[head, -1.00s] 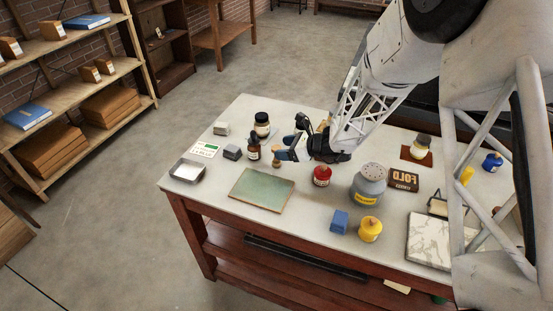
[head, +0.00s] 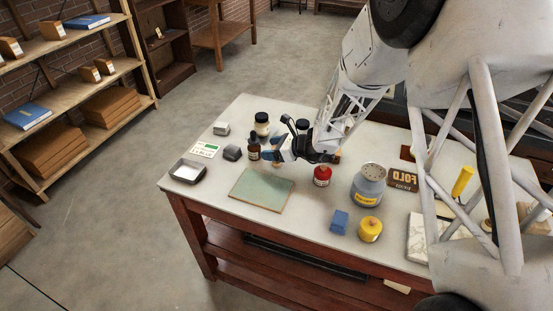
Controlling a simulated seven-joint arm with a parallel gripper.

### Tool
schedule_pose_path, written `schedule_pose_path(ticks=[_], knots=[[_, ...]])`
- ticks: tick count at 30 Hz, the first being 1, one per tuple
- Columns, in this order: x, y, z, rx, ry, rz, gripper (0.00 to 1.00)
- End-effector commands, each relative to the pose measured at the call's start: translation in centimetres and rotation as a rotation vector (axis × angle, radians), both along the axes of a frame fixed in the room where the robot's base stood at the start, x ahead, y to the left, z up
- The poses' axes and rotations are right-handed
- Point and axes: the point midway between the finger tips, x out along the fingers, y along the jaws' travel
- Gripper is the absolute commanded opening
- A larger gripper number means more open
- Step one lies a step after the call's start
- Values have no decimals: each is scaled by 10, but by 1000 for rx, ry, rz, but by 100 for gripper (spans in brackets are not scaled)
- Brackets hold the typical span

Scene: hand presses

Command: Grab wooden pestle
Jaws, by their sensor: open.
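A small tan wooden piece, which looks like the pestle (head: 277,164), is on the grey-white worktop (head: 225,218) behind the green mat. Only a little of it shows below my gripper's fingers, and the rest is hidden. My gripper (head: 279,151) is open, its blue-grey fingertips pointing left and down at the piece. I cannot tell whether the piece is between the fingers or just beneath them. The black gripper body and white arm come in from the upper right and cover the table behind.
A brown dropper bottle (head: 253,150) stands just left of the fingers, with a black-lidded jar (head: 261,128) behind. The green mat (head: 262,190) lies flat in front.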

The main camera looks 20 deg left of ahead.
Motion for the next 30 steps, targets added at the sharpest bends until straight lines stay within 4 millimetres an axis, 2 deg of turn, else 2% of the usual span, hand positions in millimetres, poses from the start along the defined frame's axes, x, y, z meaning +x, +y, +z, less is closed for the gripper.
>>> schedule_pose_path(ticks=[12, 24, 30], knots=[[0, 0, 0, 0, 0, 0, 69], [0, 0, 0, 0, 0, 0, 12], [0, 0, 0, 0, -1, 0, 12]])
